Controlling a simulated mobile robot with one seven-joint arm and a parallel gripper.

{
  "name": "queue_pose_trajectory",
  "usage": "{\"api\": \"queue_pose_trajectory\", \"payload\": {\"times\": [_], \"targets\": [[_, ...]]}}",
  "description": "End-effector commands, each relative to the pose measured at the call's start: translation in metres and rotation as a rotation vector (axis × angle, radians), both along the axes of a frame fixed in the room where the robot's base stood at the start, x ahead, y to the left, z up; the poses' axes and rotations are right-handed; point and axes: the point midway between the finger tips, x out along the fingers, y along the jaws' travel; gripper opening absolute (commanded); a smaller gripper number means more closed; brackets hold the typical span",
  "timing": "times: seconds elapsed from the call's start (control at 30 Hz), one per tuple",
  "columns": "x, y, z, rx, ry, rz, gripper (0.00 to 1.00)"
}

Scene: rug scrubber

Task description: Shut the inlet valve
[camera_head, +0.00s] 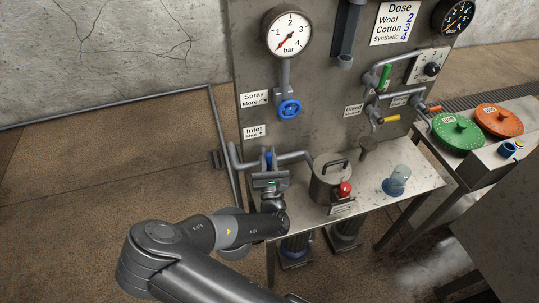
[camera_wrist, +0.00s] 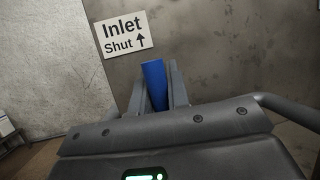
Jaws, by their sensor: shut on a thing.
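The inlet valve's blue handle (camera_wrist: 155,84) stands up between the two fingers of my gripper (camera_wrist: 158,92) in the wrist view. In the head view the same blue handle (camera_head: 268,159) shows as a small strip at the grey pipe, just above my gripper (camera_head: 269,170). My gripper is shut on the handle. The label reading "Inlet Shut" with an upward arrow (camera_wrist: 125,33) is on the panel to the upper left of the handle. It also shows in the head view (camera_head: 255,131). The valve body is hidden behind my gripper.
A blue spray wheel (camera_head: 290,109) sits on the panel above, under a pressure gauge (camera_head: 289,33). The bench to the right holds a metal pot (camera_head: 326,184), a red knob (camera_head: 345,189) and a clear dome (camera_head: 397,177). The floor on the left is free.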

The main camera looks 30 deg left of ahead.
Motion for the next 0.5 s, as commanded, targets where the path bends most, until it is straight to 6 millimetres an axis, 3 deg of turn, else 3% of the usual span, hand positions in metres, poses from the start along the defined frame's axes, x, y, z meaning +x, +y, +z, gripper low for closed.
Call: {"api": "queue_pose_trajectory", "payload": {"times": [0.33,0.37,0.5], "targets": [[-0.0019,0.0014,-0.0009,-0.004,-0.001,0.005,0.0],[-0.0019,0.0014,-0.001,-0.004,-0.001,0.005,0.18],[-0.0014,0.0012,-0.0008,-0.003,-0.001,0.004,0.29]]}}
